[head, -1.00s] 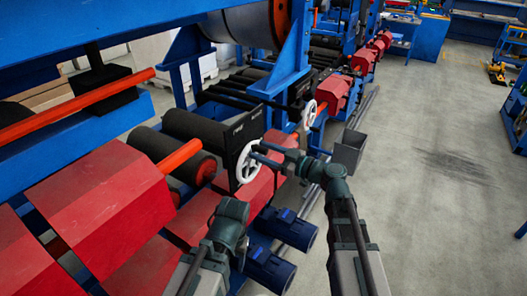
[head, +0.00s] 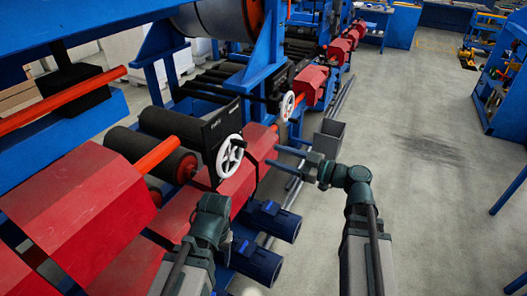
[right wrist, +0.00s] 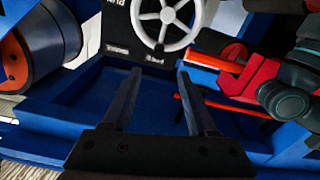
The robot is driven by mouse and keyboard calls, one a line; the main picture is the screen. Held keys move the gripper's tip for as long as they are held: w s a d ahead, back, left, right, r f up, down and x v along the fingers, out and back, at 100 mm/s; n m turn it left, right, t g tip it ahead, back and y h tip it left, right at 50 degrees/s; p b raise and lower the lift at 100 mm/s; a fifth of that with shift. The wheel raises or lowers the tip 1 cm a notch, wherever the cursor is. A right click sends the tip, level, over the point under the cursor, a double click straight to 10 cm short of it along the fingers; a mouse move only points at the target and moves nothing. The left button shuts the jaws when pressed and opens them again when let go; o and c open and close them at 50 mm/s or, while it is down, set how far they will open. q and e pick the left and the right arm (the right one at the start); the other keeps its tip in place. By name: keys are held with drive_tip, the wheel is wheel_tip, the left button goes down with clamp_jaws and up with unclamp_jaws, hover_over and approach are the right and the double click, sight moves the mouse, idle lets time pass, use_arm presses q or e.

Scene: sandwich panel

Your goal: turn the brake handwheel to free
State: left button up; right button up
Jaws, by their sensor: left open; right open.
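The white spoked handwheel (head: 223,163) stands on a black panel (head: 214,133) of the near machine station. In the right wrist view the handwheel (right wrist: 141,17) is at the top, with a dark knob on it. The panel's small lettering is too small to read surely. My right gripper (head: 272,155) is open and empty, to the right of the wheel and apart from it. In the right wrist view its two fingers (right wrist: 157,74) point toward the wheel with nothing between them. My left gripper (head: 212,210) is low, below the wheel; its fingers are hidden.
A second white handwheel (head: 287,106) sits on a farther station. Red guards (head: 80,205) and dark rollers (head: 165,150) lie left of the wheel. Blue motors (head: 272,220) stand below it. A grey bin (head: 328,138) is behind my right gripper. Open floor (head: 430,190) lies right.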

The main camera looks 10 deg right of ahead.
drive_tip(key=shift+v, duration=0.85)
drive_tip(key=s+a+f+m+g+h, duration=0.1)
drive_tip(key=s+a+f+g+h, duration=0.1)
drive_tip(key=s+a+f+g, duration=0.35)
drive_tip(key=s+a+f+m+g+h, duration=0.2)
drive_tip(key=a+f+g+h, duration=0.1)
drive_tip(key=a+f, duration=0.45)
drive_tip(key=s+d+f+m+g+h, duration=0.2)
drive_tip(key=s+f+m+h, duration=0.4)
drive_tip(key=h, duration=0.5)
wheel_tip(320, 180, down, 3)
drive_tip(key=shift+s+d+r, duration=0.1)
drive_tip(key=shift+s+d, duration=0.4)
drive_tip(key=shift+s, duration=0.25)
